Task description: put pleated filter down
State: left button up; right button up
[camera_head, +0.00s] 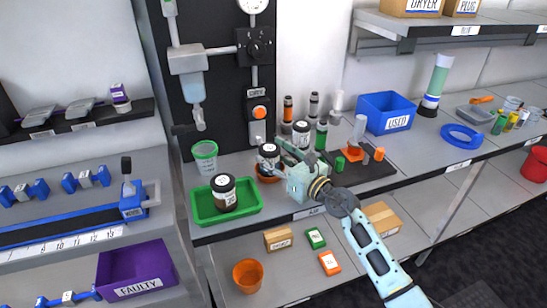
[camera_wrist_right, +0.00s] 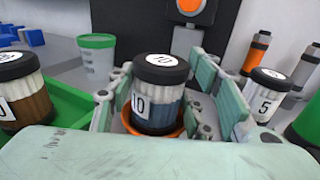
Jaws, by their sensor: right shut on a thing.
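The pleated filter is a jar-like cartridge with a black lid, a white pleated upper part, a blue-grey lower part and a label reading 10; it shows upright in the right wrist view (camera_wrist_right: 160,95) and in the head view (camera_head: 267,151). My right gripper (camera_head: 273,155) has its fingers on both sides of it and is shut on it. An orange round dish (camera_head: 268,178) is around the filter's foot; it also shows in the wrist view (camera_wrist_right: 133,128). I cannot tell whether the filter rests on its bottom. My left gripper is out of view.
A green tray (camera_head: 247,211) with a brown-bottomed filter (camera_head: 223,192) is at the left. A green-rimmed cup (camera_head: 205,157) stands behind it. A filter labelled 5 (camera_wrist_right: 265,92) stands at the right. A dark mat (camera_head: 377,175) with small parts and a blue USED bin (camera_head: 386,112) lie further right.

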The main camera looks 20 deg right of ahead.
jog(key=shift+f, duration=0.3)
jog(key=o, duration=1.2)
jog(key=shift+r, duration=0.15)
jog(key=shift+r, duration=0.3)
jog(key=v, duration=1)
jog(key=shift+s+d+f+b, duration=0.15)
jog(key=shift+s+f+b, duration=0.1)
jog(key=shift+s+b, duration=0.1)
jog(key=shift+s+d+r, duration=0.15)
jog(key=shift+s+d, duration=0.15)
jog(key=shift+s, duration=0.3)
